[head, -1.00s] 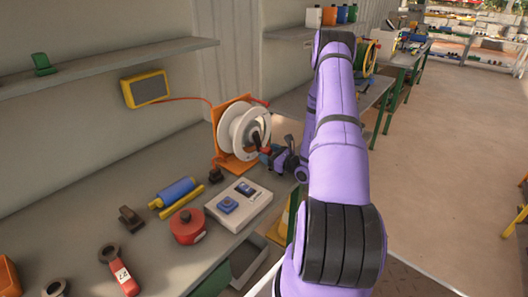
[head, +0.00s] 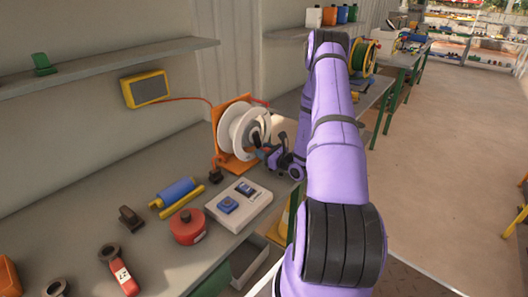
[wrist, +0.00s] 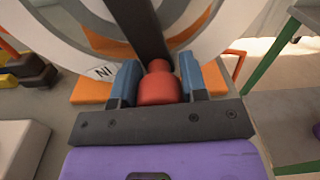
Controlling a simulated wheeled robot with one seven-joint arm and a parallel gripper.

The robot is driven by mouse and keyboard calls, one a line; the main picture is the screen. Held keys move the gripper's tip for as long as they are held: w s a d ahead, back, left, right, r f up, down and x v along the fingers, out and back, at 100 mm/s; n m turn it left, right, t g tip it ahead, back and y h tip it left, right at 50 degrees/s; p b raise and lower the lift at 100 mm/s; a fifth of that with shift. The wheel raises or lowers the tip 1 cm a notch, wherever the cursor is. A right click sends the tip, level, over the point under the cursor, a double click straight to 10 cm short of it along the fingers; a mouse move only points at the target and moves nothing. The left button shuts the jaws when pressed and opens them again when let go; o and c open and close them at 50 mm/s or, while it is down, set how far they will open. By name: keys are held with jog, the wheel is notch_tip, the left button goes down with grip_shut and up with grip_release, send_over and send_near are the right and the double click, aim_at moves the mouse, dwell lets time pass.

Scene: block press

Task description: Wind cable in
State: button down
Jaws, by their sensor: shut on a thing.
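A white cable reel (head: 238,128) stands upright on an orange stand (head: 222,112) at the back of the bench. A red cable (head: 186,99) runs from a yellow-framed box on the wall to the reel. In the wrist view the reel (wrist: 75,22) fills the top, with a dark crank arm (wrist: 136,25) across it and a red knob (wrist: 158,84) at its end. My gripper (wrist: 158,85) is shut on the red knob, its blue fingers on either side. In the head view my gripper (head: 263,153) is at the reel's lower right.
A white box with blue switches (head: 240,205), a red round can (head: 187,226) and a blue roller (head: 176,191) sit on the bench in front of the reel. The yellow-framed box (head: 146,89) hangs on the wall. Shelves run above.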

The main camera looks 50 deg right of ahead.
aim_at(244, 151)
jog(key=shift+a, duration=0.1)
jog(key=a+m, duration=0.2)
jog(key=m, duration=0.1)
jog(key=shift+s+f+m, duration=0.15)
jog(key=shift+m, duration=0.15)
jog(key=a+m, duration=0.2)
jog(key=m, duration=0.1)
jog(key=shift+s+a+r+m, duration=0.1)
jog(key=shift+a+r+m, duration=0.1)
jog(key=shift+a+m, duration=0.1)
jog(key=a+m, duration=0.1)
jog(key=a+r+m, duration=0.1)
jog(key=m, duration=0.1)
jog(key=shift+s, duration=0.1)
jog(key=shift+a+r+m+g+y, duration=0.15)
jog(key=shift+a+r+m, duration=0.35)
jog(key=shift+m, duration=0.55)
jog(key=shift+a+r+m+g+y, duration=0.15)
jog(key=shift+a+r+m, duration=0.3)
jog(key=shift+m, duration=0.6)
jog(key=shift+r, duration=0.1)
jog(key=shift+d, duration=0.1)
jog(key=c, duration=0.7)
grip_release()
jog(key=shift+o, duration=0.2)
